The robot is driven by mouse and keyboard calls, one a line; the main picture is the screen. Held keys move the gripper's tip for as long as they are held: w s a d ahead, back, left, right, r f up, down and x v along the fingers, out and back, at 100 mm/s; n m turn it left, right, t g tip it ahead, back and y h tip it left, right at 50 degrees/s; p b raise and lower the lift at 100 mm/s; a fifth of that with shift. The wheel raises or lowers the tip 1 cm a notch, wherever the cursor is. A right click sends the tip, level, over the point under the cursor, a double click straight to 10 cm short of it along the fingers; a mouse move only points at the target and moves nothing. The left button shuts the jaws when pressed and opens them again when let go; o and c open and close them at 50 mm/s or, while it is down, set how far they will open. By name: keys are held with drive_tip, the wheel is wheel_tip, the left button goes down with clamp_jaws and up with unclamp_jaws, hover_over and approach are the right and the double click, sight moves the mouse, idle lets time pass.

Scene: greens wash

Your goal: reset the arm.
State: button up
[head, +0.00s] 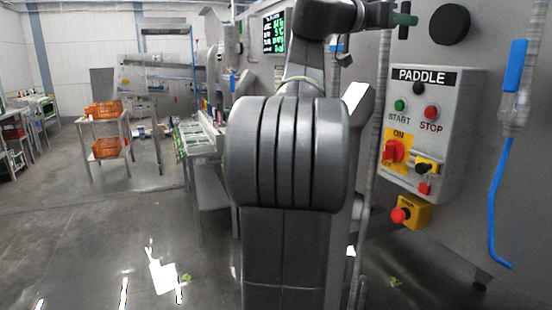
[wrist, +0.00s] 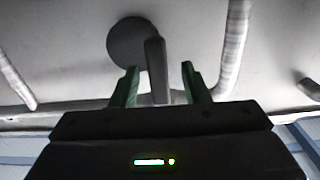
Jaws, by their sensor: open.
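My gripper (wrist: 160,82) shows in the wrist view with its two green fingers apart and nothing between them. Behind the fingers, a grey lever-like bar (wrist: 155,62) hangs in front of a dark round disc (wrist: 124,42) on a pale panel. I cannot tell how far the bar is from the fingertips. In the head view my gripper (head: 404,17) is at the top, right of centre, in front of the grey machine wall and left of a dark round disc (head: 451,23). My own arm covers the middle of the head view.
A PADDLE control box (head: 451,130) with buttons and a red switch is on the wall at right, a yellow stop box (head: 411,212) below it. A cart with orange crates (head: 103,108) stands at left. The left floor is open.

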drive_tip(key=b+v, duration=0.2)
drive_tip(key=v, duration=1)
drive_tip(key=p+x, duration=0.3)
drive_tip(key=x, duration=1.1)
drive_tip(key=shift+d+r, duration=0.1)
drive_tip(key=shift+d, duration=0.1)
drive_tip(key=shift+s+d+p, duration=0.1)
drive_tip(key=shift+d+p, duration=0.1)
drive_tip(key=shift+p, duration=0.2)
drive_tip(key=shift+s+r+n+p, duration=0.1)
drive_tip(key=shift+s+n+p, duration=0.4)
drive_tip(key=shift+n, duration=0.2)
drive_tip(key=shift+s, duration=0.1)
drive_tip(key=shift+f+n, duration=0.2)
drive_tip(key=shift+n, duration=0.1)
